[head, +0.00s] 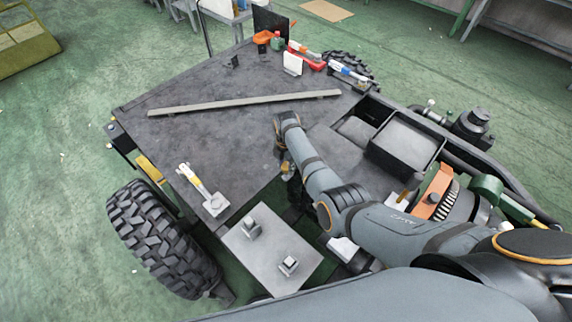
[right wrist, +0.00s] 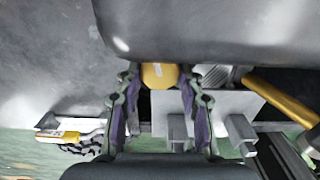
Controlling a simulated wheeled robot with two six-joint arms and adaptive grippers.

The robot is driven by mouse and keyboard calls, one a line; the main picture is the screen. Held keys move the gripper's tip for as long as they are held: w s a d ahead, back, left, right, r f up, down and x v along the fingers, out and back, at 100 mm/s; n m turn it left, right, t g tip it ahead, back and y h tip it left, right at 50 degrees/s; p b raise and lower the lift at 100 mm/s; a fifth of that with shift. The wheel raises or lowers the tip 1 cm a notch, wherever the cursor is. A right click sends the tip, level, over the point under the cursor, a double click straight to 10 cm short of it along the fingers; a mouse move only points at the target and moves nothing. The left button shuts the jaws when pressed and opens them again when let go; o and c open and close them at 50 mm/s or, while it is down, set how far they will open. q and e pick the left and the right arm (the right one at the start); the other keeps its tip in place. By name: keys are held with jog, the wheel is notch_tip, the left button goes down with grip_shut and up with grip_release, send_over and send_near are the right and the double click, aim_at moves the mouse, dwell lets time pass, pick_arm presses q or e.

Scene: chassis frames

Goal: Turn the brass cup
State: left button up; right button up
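A rounded brass-yellow piece that looks like the brass cup (right wrist: 159,75) lies between the fingertips of my right gripper (right wrist: 160,80) in the right wrist view. Its upper part is cut off by a grey bulk. The two fingers stand apart, one on each side of it; whether they touch it I cannot tell. In the head view my right gripper (head: 291,183) points down at the deck's near edge, mostly hidden by its own wrist, and I cannot make out the cup there. My left gripper is not in view.
A dark deck (head: 215,130) carries a long grey bar (head: 245,103) and a yellow-white tool (head: 197,186). A metal plate (head: 275,232) with two blocks lies in front. A black tray (head: 405,145) stands right of my arm. Several small tools lie at the back.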

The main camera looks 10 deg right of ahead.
jog(key=c, duration=0.5)
jog(key=shift+c, duration=0.2)
jog(key=shift+m, duration=0.3)
jog(key=m+p, duration=0.1)
jog(key=m, duration=0.1)
jog(key=shift+m, duration=0.3)
jog(key=shift+w+a+m+p, duration=0.1)
jog(key=shift+m+p, duration=0.3)
jog(key=shift+m, duration=1.8)
jog(key=o, duration=1.2)
